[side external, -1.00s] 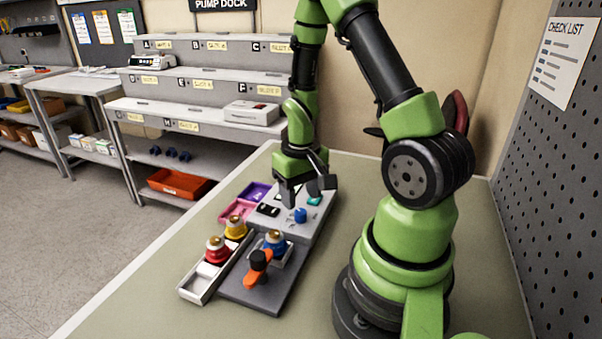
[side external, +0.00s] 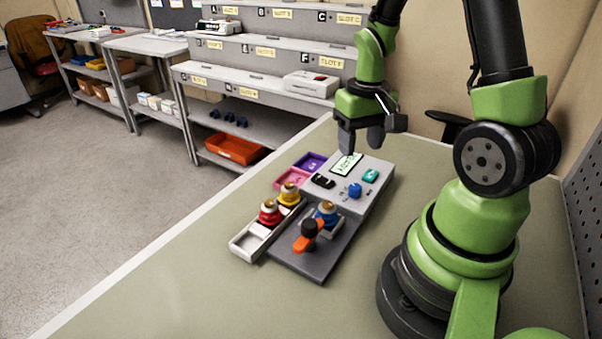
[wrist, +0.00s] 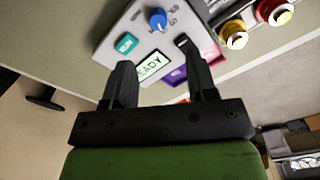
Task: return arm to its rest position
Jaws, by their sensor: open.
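My green arm's gripper (side external: 361,143) is open and empty, above the back edge of the grey pump panel (side external: 338,194) in the side external view. The panel has a screen (side external: 346,164), a blue knob (side external: 354,190), a teal button (side external: 370,176) and a black part (side external: 322,180). In the wrist view the gripper fingers (wrist: 160,85) point toward the panel, with the screen (wrist: 153,66) between them. The screen shows letters reading "EADY", the first part hidden by a finger. I cannot see any finger touching the panel.
A tray (side external: 246,241) with red (side external: 269,213) and yellow (side external: 289,194) capped pieces lies left of a dark plate (side external: 322,258). The plate bears a blue piece (side external: 327,212) and an orange-handled part (side external: 308,236). Pink (side external: 292,179) and purple (side external: 311,161) bins adjoin the panel.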

